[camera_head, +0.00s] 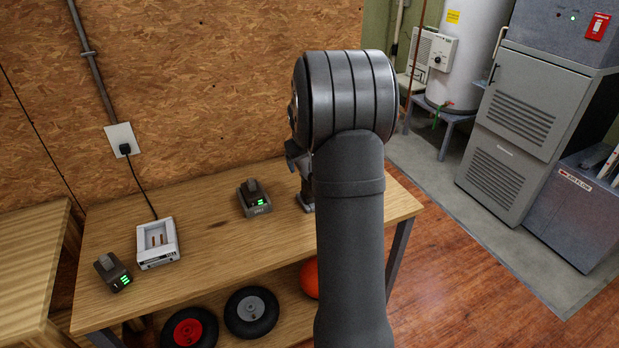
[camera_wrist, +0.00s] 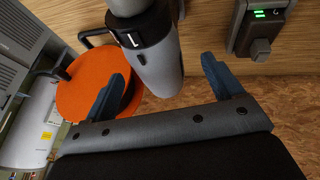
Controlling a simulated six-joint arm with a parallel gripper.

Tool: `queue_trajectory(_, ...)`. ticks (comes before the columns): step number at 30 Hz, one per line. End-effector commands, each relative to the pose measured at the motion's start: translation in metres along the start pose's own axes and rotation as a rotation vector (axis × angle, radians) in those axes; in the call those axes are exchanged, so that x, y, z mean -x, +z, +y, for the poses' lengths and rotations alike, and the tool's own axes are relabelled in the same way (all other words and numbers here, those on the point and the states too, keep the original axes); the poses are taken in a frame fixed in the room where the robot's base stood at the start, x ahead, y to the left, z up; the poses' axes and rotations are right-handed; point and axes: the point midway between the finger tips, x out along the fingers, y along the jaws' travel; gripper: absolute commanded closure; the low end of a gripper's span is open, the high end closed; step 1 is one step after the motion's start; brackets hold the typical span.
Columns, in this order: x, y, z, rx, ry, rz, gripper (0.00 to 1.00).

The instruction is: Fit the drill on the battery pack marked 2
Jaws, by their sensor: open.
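The drill (camera_wrist: 160,65) shows in the wrist view as a grey body with a black collar, between the two blue fingers of my gripper (camera_wrist: 163,68). My gripper is open, with gaps on both sides of the drill. In the head view my arm hides most of the drill; a grey part (camera_head: 307,200) shows on the bench beside the arm. A dark battery pack (camera_head: 254,197) with green lights stands left of it; a pack with green lights (camera_wrist: 262,22) also shows in the wrist view. Another pack (camera_head: 112,271) is at the far left. I cannot read their numbers.
A white charger (camera_head: 157,245) plugged into the wall stands on the workbench (camera_head: 205,262) between the packs. An orange round object with dark handles (camera_wrist: 92,85) is left of the drill in the wrist view. Wheels (camera_head: 251,311) lie on the lower shelf. The chipboard wall (camera_head: 210,80) is close behind.

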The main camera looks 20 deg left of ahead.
Motion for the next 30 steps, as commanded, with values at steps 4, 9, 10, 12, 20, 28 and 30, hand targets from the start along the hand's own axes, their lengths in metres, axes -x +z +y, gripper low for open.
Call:
queue_trajectory(4, -0.012, 0.002, 0.001, -0.001, -0.001, -0.002, 0.15)
queue_trajectory(9, -0.037, 0.005, 0.004, -0.001, -0.001, -0.002, 0.15)
queue_trajectory(10, -0.042, 0.005, 0.004, -0.001, -0.001, -0.002, 0.15)
queue_trajectory(12, -0.048, 0.004, 0.004, -0.001, 0.000, -0.001, 0.15)
queue_trajectory(20, -0.051, 0.004, 0.004, -0.001, 0.001, 0.001, 0.15)
queue_trajectory(28, -0.051, 0.004, 0.004, 0.000, 0.000, 0.001, 0.68)
queue_trajectory(30, -0.051, 0.004, 0.004, 0.000, 0.000, 0.001, 0.82)
